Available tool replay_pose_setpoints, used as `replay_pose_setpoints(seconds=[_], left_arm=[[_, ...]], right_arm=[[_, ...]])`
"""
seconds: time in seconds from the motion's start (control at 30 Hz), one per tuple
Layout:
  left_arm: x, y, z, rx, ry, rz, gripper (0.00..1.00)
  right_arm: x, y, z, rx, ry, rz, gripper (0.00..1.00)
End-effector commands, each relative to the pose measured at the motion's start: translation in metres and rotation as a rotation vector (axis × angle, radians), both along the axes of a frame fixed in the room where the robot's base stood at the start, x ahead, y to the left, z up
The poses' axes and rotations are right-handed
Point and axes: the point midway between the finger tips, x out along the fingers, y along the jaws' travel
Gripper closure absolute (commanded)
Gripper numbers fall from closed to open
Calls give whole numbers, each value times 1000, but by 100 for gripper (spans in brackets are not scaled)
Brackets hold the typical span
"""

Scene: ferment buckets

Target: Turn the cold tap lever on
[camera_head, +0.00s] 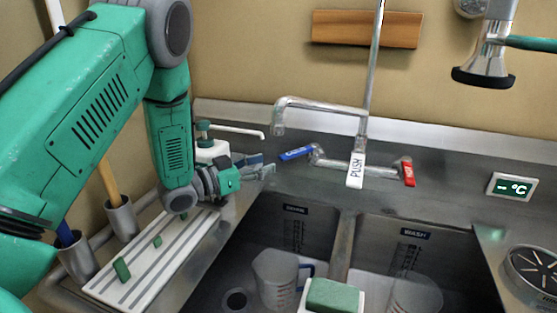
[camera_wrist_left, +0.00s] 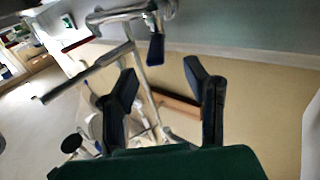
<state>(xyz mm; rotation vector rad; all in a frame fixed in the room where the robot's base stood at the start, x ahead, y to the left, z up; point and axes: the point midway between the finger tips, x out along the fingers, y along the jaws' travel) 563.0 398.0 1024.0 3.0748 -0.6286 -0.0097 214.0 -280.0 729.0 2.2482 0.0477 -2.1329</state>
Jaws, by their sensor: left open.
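The cold tap lever (camera_head: 296,153) is blue and sits at the left end of the chrome faucet (camera_head: 318,104) behind the sink. It points left and slightly toward me. My left gripper (camera_head: 264,165) is open and empty, a short way left of the lever and apart from it. In the left wrist view the dark blue lever (camera_wrist_left: 156,50) lies just beyond the gap between the two black fingers of my left gripper (camera_wrist_left: 160,70). The red lever (camera_head: 408,173) is at the faucet's right end. My right gripper is not in view.
A white PUSH tag (camera_head: 356,169) hangs between the levers. A white pump bottle (camera_head: 211,150) stands close behind my left wrist. The double sink (camera_head: 343,243) holds clear jugs, and a green sponge (camera_head: 333,296) is in front. A spray head (camera_head: 484,76) hangs at right.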

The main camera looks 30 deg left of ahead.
Motion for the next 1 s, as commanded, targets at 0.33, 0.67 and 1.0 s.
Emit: replay_pose_setpoints(seconds=[0.33,0.67,1.0], left_arm=[[-10,3,0,1,0,-1,59],[6,-16,13,131,-94,73,100],[21,-82,29,722,-258,412,100]], right_arm=[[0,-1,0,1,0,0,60],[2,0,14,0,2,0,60],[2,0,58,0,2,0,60]])
